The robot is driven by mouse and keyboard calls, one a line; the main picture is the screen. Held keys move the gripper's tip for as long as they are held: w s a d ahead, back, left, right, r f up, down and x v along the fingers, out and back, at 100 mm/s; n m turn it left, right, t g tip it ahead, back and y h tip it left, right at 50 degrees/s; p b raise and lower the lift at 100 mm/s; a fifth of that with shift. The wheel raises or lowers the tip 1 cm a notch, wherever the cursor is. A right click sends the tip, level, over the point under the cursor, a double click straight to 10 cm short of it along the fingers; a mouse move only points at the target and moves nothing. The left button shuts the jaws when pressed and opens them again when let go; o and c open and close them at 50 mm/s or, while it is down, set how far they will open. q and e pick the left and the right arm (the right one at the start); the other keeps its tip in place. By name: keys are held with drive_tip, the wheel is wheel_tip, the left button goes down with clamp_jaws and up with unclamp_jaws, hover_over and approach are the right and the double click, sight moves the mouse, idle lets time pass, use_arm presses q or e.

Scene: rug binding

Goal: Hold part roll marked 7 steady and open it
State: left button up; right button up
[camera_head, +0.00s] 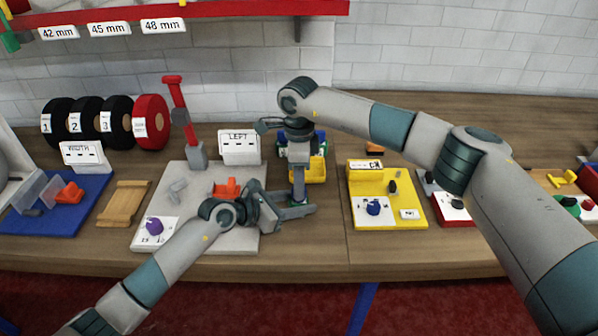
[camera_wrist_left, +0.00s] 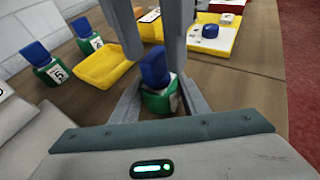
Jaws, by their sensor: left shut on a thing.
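A small green roll holder with a blue top (camera_wrist_left: 160,92) stands between the fingers of my left gripper (camera_wrist_left: 160,105), which is shut on its green body. No number shows on the side facing the left wrist camera. In the head view my left gripper (camera_head: 300,212) reaches in low from the left, at the table's front. My right gripper (camera_head: 298,198) points straight down above it. In the left wrist view the right gripper's two fingers (camera_wrist_left: 152,45) come down on either side of the blue top. I cannot tell whether they press on it.
A yellow tray (camera_wrist_left: 105,68) lies behind the held holder, with similar holders marked 5 (camera_wrist_left: 46,66) and 6 (camera_wrist_left: 88,38) beyond it. A grey board (camera_head: 180,200) with a purple knob is at the left. A yellow board (camera_head: 415,215) with a blue knob is at the right.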

drive_tip(key=shift+f, duration=0.3)
drive_tip(key=shift+c, duration=0.3)
clamp_jaws()
drive_tip(key=shift+r, duration=0.4)
idle(0.5)
drive_tip(key=shift+r, duration=0.7)
drive_tip(key=shift+r, duration=0.15)
